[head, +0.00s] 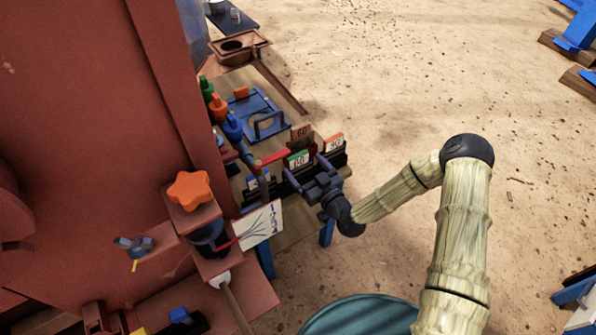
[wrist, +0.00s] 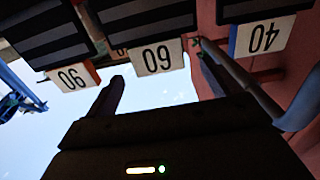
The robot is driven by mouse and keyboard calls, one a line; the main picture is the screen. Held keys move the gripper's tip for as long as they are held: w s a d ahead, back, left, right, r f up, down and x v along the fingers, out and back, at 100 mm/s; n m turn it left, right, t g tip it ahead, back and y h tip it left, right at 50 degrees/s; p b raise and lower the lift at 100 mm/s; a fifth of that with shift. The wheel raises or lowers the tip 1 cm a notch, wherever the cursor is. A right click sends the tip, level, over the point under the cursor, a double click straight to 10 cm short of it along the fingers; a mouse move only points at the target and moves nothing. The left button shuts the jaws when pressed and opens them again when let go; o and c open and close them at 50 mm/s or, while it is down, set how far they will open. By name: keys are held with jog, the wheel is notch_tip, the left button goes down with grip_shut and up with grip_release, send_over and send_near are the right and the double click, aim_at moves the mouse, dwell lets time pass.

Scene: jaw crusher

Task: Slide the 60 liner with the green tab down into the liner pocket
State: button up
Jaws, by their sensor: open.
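The 60 liner with the green tab (head: 299,158) stands in a dark rack on the bench, just beyond my gripper (head: 306,172) in the head view. In the wrist view its white 60 label (wrist: 157,58) hangs upside down in the middle, below a dark ribbed plate, with a bit of green at its edge. My gripper is open, with one finger on each side of that label's lower area. The fingers look empty, and I cannot tell whether they touch the liner. I cannot make out the liner pocket.
Labels 90 (wrist: 72,78) and 40 (wrist: 264,38) flank the 60. The large red machine (head: 90,120) fills the left. A blue handled frame (head: 262,118) lies behind. Sandy ground is open at right.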

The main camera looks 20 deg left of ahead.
aim_at(299, 159)
jog(key=p+x, duration=0.1)
jog(key=x, duration=0.4)
jog(key=shift+w+r, duration=0.1)
dwell(0.3)
jog(key=c, duration=1.9)
jog(key=shift+r, duration=0.1)
grip_shut()
